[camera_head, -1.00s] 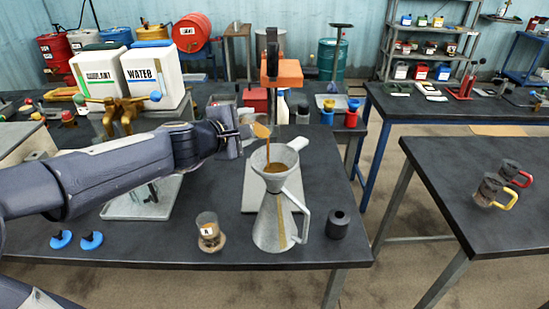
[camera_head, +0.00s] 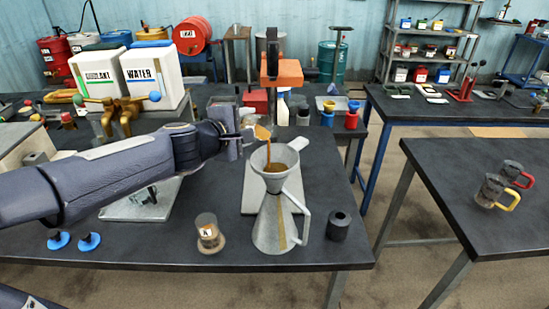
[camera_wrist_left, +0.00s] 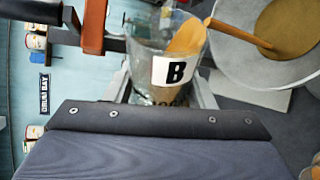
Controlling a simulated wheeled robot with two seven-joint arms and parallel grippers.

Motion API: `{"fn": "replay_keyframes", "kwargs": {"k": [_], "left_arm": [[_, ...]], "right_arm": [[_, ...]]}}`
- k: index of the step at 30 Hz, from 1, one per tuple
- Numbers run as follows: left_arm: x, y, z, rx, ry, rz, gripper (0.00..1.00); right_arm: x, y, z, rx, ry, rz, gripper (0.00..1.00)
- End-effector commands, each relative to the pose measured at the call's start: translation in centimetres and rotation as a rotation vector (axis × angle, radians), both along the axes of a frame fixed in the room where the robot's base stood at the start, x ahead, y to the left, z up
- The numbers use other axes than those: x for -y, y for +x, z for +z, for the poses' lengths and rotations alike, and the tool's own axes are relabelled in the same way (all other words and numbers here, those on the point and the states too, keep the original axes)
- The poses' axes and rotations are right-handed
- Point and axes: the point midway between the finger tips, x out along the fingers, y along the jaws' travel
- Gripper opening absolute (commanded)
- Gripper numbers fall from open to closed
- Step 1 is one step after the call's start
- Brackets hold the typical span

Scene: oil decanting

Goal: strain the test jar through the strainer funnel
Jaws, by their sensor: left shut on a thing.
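My left gripper (camera_head: 243,138) is shut on a clear test jar (camera_head: 262,133) above the left rim of the strainer funnel (camera_head: 291,156). The jar shows a "B" label (camera_wrist_left: 175,71) in the left wrist view and is tipped toward the funnel. Amber-brown oil lies at its mouth and runs in a thin stream into the funnel, where brown oil (camera_head: 275,168) is pooled. The funnel sits in a grey conical jug (camera_head: 270,225) with a handle and a yellowish strip. The strainer mesh is hidden by the oil. My right gripper is not in view.
A small jar with a label (camera_head: 208,229) and a black cylinder (camera_head: 338,224) stand either side of the jug. Blue knobs (camera_head: 60,240) lie front left. An orange-topped stand (camera_head: 283,73) rises behind. Two mugs (camera_head: 492,192) sit on the right table, across a floor gap.

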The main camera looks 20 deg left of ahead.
Motion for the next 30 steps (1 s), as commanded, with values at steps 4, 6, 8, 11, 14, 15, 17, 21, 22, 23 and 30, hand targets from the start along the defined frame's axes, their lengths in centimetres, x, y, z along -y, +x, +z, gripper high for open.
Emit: {"fn": "replay_keyframes", "kwargs": {"k": [4, 6, 8, 11, 14, 15, 17, 21, 22, 23, 30], "left_arm": [[0.15, -0.06, 0.1, 0.008, 0.013, -0.001, 0.22], [0.19, -0.09, 0.15, 0.011, 0.018, 0.0, 0.22], [0.22, -0.11, 0.18, 0.013, 0.023, -0.001, 0.22], [0.32, -0.16, 0.24, 0.018, 0.033, 0.0, 0.22], [0.41, -0.2, 0.32, 0.024, 0.043, -0.001, 0.22], [0.45, -0.22, 0.35, 0.027, 0.048, -0.001, 0.22], [0.5, -0.24, 0.4, 0.028, 0.053, -0.001, 0.22], [0.61, -0.3, 0.49, 0.035, 0.066, -0.001, 0.22], [0.63, -0.31, 0.5, 0.036, 0.069, -0.001, 0.22], [0.66, -0.33, 0.54, 0.038, 0.073, -0.001, 0.22], [0.87, -0.43, 0.72, 0.051, 0.097, -0.001, 0.22]], "right_arm": [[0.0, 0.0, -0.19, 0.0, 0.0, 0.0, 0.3], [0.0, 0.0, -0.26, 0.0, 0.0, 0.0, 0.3], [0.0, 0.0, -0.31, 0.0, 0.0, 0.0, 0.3], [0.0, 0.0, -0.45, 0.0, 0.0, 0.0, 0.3], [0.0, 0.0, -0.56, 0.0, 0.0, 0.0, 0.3], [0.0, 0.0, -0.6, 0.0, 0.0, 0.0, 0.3], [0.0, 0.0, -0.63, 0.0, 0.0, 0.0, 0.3], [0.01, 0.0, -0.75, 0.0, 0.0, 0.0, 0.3], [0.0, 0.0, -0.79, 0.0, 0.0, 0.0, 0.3], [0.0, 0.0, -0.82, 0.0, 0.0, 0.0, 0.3], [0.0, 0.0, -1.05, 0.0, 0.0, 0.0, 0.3]]}}
